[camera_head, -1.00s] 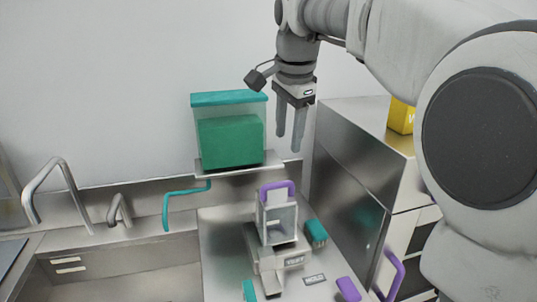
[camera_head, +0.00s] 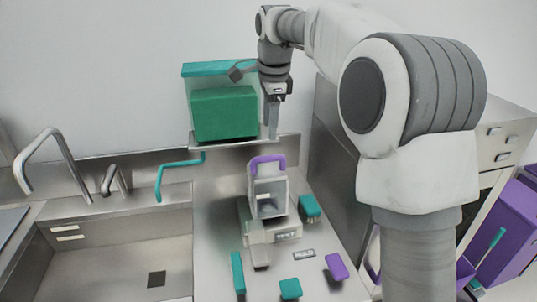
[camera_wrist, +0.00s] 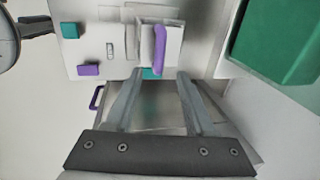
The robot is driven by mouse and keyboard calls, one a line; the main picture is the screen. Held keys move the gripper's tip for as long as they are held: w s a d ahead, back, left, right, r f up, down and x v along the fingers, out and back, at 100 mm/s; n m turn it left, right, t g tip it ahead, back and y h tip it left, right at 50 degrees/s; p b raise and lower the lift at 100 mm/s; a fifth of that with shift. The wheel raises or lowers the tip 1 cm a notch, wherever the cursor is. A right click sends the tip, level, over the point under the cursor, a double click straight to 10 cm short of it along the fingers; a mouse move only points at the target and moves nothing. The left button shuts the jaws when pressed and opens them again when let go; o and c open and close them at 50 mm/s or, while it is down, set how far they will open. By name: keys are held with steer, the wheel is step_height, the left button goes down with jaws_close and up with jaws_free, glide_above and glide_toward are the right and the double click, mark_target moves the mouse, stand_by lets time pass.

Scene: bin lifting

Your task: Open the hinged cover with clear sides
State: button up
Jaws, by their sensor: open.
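The small clear-sided cover (camera_head: 268,197) stands upright on a metal device on the counter, with a purple loop handle (camera_head: 268,161) on top. It looks shut. The handle also shows in the wrist view (camera_wrist: 160,48), ahead of my fingers. My gripper (camera_head: 271,135) is open and empty, fingers pointing down, above and behind the cover and beside the right end of the clear bin. In the wrist view the two fingers (camera_wrist: 160,74) are apart, with nothing between them. The cover's hinge is not clearly visible.
A clear bin with green contents (camera_head: 225,113) and a teal lid (camera_head: 218,68) sits on a wall shelf, close left of my gripper. Teal and purple blocks (camera_head: 336,266) lie around the device. A metal cabinet stands right.

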mark_target(268, 156)
steer(key=f, duration=0.3)
steer(key=w+f, duration=0.1)
steer(key=f, duration=0.5)
steer(key=shift+w+a+f, duration=0.2)
steer(key=shift+w+f, duration=0.05)
steer(key=shift+w, duration=0.15)
steer(key=shift+c, duration=0.2)
jaws_close()
stand_by(0.6)
